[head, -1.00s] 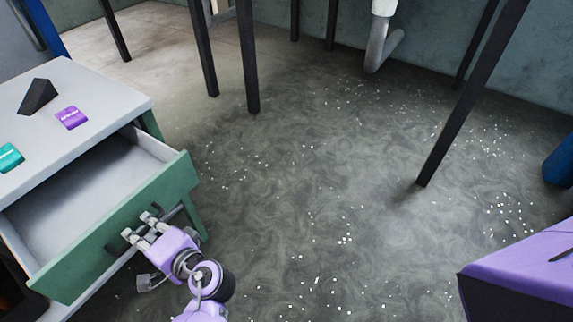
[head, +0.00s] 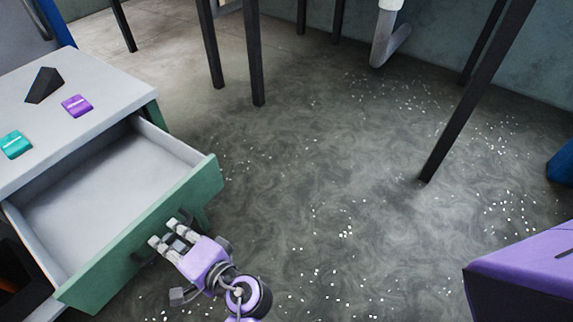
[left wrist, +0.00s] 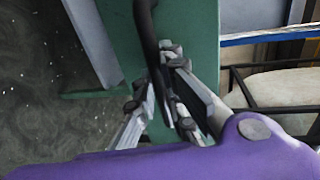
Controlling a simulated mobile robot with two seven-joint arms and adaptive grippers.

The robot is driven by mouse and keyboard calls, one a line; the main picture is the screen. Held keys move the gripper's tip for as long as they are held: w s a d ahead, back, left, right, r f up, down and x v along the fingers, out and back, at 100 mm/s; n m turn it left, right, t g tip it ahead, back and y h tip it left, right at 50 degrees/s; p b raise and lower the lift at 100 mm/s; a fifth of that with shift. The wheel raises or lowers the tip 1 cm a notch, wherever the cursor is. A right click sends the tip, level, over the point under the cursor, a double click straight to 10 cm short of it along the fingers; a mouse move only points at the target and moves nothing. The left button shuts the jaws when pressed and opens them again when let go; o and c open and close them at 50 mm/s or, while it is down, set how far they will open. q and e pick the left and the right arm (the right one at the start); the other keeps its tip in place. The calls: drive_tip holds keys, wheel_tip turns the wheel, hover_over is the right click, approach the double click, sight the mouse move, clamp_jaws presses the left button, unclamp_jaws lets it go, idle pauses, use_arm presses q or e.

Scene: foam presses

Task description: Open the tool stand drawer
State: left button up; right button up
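The tool stand (head: 100,105) has a light grey top and stands at the left in the head view. Its green-fronted drawer (head: 90,275) is pulled well out, and its grey inside looks empty. My left gripper (head: 163,231) is at the outer side of the drawer front. In the left wrist view, the dark bar handle (left wrist: 146,25) runs between the gripper's fingers (left wrist: 160,85), which are closed in around it. The fingers partly hide the handle in the head view. My right gripper is in neither view.
A black wedge (head: 44,85), a purple packet (head: 76,105) and a teal packet (head: 15,145) lie on the stand's top. Dark table legs (head: 465,100) stand farther back. A purple-topped block (head: 525,275) is at the lower right. The speckled floor between is open.

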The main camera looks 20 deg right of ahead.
use_arm(q)
drive_tip(key=o, duration=0.4)
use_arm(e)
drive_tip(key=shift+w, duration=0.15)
use_arm(q)
drive_tip(key=shift+s+d, duration=0.15)
drive_tip(key=shift+s, duration=0.05)
drive_tip(key=v, duration=0.7)
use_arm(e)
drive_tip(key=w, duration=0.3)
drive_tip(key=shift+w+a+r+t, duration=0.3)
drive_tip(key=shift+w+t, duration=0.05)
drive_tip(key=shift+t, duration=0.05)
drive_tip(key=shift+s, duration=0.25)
